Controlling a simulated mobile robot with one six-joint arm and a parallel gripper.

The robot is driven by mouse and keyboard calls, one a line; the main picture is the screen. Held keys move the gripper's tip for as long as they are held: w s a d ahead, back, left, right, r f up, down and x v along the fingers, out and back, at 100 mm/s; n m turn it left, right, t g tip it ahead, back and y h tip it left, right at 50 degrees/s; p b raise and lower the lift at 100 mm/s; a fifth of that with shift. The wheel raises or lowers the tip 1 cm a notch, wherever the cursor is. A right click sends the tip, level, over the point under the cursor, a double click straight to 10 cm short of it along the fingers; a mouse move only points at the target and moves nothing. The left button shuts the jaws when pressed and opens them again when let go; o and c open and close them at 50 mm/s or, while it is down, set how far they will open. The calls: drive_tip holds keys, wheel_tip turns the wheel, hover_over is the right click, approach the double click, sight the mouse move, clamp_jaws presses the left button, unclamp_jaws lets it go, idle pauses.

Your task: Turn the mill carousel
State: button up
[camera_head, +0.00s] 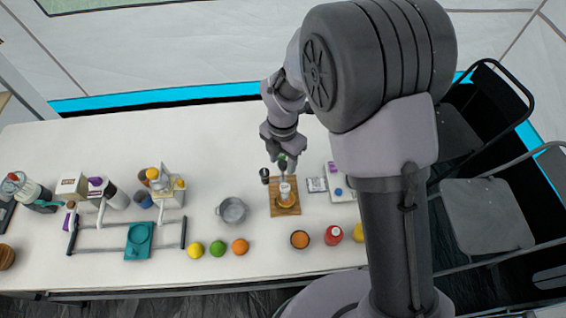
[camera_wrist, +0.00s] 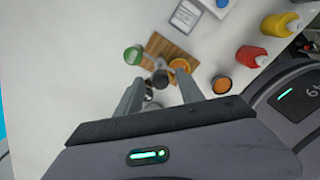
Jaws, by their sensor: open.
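The mill carousel (camera_head: 286,194) appears to be the small upright cluster on the wooden board (camera_head: 275,211), near the middle of the table; its parts are too small to tell apart clearly. In the wrist view, a green-topped part (camera_wrist: 133,55), a grey part (camera_wrist: 160,78) and an orange part (camera_wrist: 180,64) show by the board (camera_wrist: 154,44). My gripper (camera_head: 283,164) points down just above the cluster. In the wrist view my gripper (camera_wrist: 158,90) has its fingers apart, with the grey part showing between them. I cannot tell whether a finger touches anything.
A metal pot (camera_head: 232,211) stands left of the board, with a small dark cup (camera_head: 264,176) behind. Fruit, including a green one (camera_head: 217,248), lies in front. A red bottle (camera_head: 333,234) stands at the right. The table's back left (camera_head: 120,140) is clear.

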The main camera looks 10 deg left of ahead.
drive_tip(key=shift+f, duration=0.1)
clamp_jaws()
